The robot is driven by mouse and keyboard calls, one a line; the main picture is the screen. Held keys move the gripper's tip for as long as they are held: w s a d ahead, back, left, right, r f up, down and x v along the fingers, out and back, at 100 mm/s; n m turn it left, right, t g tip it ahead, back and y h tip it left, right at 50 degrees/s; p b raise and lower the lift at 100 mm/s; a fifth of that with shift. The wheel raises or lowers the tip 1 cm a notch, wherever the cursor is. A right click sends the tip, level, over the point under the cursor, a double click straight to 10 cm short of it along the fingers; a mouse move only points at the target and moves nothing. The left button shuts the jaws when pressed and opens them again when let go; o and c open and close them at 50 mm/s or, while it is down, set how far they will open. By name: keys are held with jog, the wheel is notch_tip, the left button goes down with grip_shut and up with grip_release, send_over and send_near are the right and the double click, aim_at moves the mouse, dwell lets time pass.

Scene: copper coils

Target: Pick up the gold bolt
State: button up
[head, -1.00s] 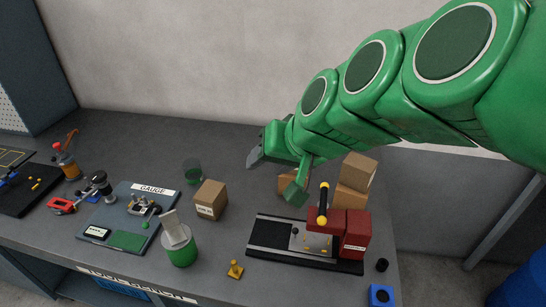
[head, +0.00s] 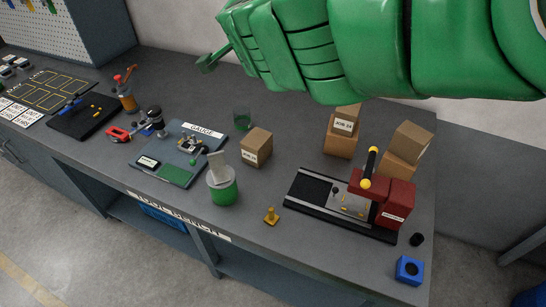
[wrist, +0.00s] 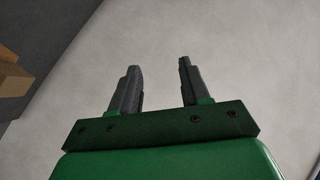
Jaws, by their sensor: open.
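A gold bolt (head: 271,217) stands on the grey bench in the head view, near the front edge. It is between the green-based cup and the black-railed press. My gripper (wrist: 160,68) shows in the wrist view with its two dark fingers apart and nothing between them. It faces a plain pale wall, and the bolt is not in that view. In the head view my green arm crosses the top, high above the bench and well away from the bolt.
The red press (head: 398,204) and a blue block (head: 409,270) stand right of the bolt. A green cup (head: 223,192) stands to its left, with a cardboard box (head: 257,147) behind. Bench is clear immediately around the bolt. More boxes (head: 341,140) stand at the back.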

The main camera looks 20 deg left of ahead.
jog(key=s+d+f+m+h, duration=0.35)
jog(key=s+f+h, duration=0.75)
jog(key=f, duration=0.4)
jog(key=s+d+f+h, duration=0.2)
jog(key=s+d+h, duration=0.2)
jog(key=s, duration=0.4)
send_near(272, 213)
jog(key=shift+w+d+f+n, duration=0.15)
jog(key=shift+w+f, duration=0.2)
jog(key=shift+w, duration=0.25)
jog(key=shift+w+d+f+n, duration=0.1)
jog(key=shift+w+f, duration=0.25)
jog(key=shift+w, duration=0.25)
jog(key=shift+w+f, duration=0.1)
jog(key=shift+f, duration=0.55)
jog(key=shift+x, duration=3.8)
jog(key=shift+r, duration=0.15)
grip_shut()
